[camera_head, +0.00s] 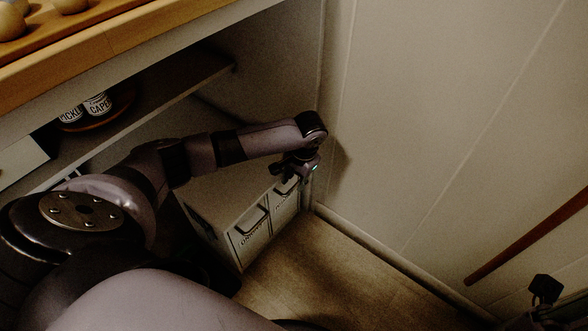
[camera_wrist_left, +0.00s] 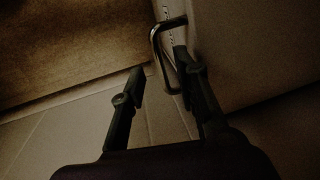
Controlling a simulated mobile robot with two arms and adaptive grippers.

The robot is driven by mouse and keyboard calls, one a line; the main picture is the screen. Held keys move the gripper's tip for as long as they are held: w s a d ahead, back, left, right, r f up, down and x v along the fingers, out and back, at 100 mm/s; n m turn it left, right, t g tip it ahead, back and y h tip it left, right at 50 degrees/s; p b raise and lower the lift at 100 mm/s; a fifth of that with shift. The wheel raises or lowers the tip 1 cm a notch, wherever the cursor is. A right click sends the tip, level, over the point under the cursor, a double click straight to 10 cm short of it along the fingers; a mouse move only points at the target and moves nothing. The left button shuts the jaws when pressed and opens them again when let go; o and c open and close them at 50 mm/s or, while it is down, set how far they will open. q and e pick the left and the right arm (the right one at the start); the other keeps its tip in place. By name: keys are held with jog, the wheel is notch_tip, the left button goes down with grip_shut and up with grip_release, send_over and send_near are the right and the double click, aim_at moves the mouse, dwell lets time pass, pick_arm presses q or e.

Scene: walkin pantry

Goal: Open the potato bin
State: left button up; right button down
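The white bin unit (camera_head: 222,212) stands low on the floor under the shelf, with two fronts side by side. The nearer front (camera_head: 250,236) has a handle and a dark label that is hard to read. The farther front (camera_head: 286,202) is partly hidden by my left gripper (camera_head: 297,170), and its label is not readable. In the left wrist view my left gripper (camera_wrist_left: 160,68) is open. A metal loop handle (camera_wrist_left: 154,52) stands out between its fingertips, with the right finger overlapping the loop. I cannot tell whether they touch. Both fronts look closed.
A dark part, probably of my right gripper (camera_head: 545,292), shows at the lower right. A wall (camera_head: 420,130) rises close beside the bins. A shelf (camera_head: 165,95) with jars (camera_head: 98,103) is above. The floor (camera_head: 320,265) before the bins is clear. A wooden stick (camera_head: 525,240) leans at right.

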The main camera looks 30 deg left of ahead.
pick_arm(q)
jog(key=shift+a+f+b, duration=0.15)
jog(key=shift+f+b, duration=0.1)
jog(key=shift+f, duration=0.45)
jog(key=shift+a+f+b, duration=0.1)
jog(key=shift+f+b, duration=0.1)
jog(key=shift+f, duration=0.45)
jog(key=shift+c, duration=0.3)
grip_shut()
